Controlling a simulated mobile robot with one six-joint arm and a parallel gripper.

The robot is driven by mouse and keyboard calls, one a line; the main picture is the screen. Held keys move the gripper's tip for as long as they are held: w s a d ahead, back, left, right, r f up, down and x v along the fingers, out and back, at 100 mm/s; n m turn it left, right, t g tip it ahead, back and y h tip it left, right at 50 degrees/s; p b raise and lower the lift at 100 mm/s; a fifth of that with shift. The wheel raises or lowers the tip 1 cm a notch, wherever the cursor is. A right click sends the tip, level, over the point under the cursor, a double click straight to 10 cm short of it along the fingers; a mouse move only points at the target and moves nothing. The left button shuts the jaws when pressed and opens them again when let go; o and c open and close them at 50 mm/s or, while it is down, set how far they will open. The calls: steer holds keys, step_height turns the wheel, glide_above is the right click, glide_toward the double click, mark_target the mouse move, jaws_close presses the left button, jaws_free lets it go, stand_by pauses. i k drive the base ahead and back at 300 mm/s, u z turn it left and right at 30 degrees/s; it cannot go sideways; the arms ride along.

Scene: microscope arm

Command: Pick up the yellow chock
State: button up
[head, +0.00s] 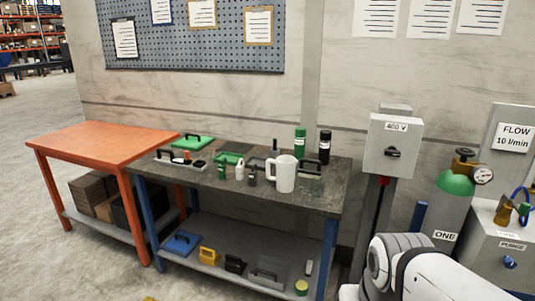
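A small yellow block-like object with a dark opening (209,255) stands on the lower shelf of the dark-topped workbench, between a blue item and a black item. Its shape is too small to tell for sure whether it is the chock. Another yellow thing (150,298) barely shows at the bottom edge, near the floor in front of the bench; most of it is cut off. My white arm shows at the lower right, but my gripper is out of view.
The workbench (325,205) carries a white mug (285,174), bottles and tool cases. An orange table (85,143) stands left. A blue case (183,243) and a grey case (268,273) lie on the shelf. A gas cylinder (455,205) stands right. Floor at lower left is clear.

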mark_target(208, 256)
steer(key=i, duration=0.8)
steer(key=u, duration=2.2)
steer(key=i, duration=2)
steer(key=z, duration=1.85)
steer(key=i, duration=0.45)
steer(key=u, duration=0.25)
